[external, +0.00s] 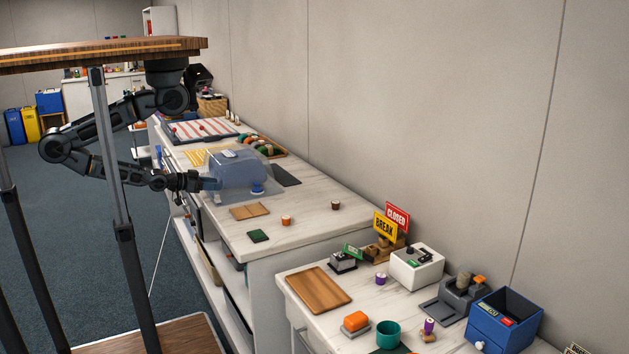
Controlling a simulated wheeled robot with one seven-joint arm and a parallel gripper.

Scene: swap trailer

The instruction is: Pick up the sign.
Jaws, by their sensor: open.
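A yellow sign reading BREAK (385,229) and a red sign reading CLOSED (397,216) stand upright, side by side, on a wooden base at the wall-side back of the nearer counter. A small green sign or label (352,252) is just left of them; its text is too small to read. My gripper (213,184) is at the end of my arm on the left, over the edge of the farther counter. It is open, right beside a translucent bluish cover, well apart from the signs. I cannot tell whether it touches the cover.
The translucent cover (238,168) sits on the farther counter, with small cups and a brown board (250,211) nearby. The nearer counter holds a wooden board (318,289), a white box (416,265), a grey device (455,300) and a blue box (507,318). A wall runs behind both.

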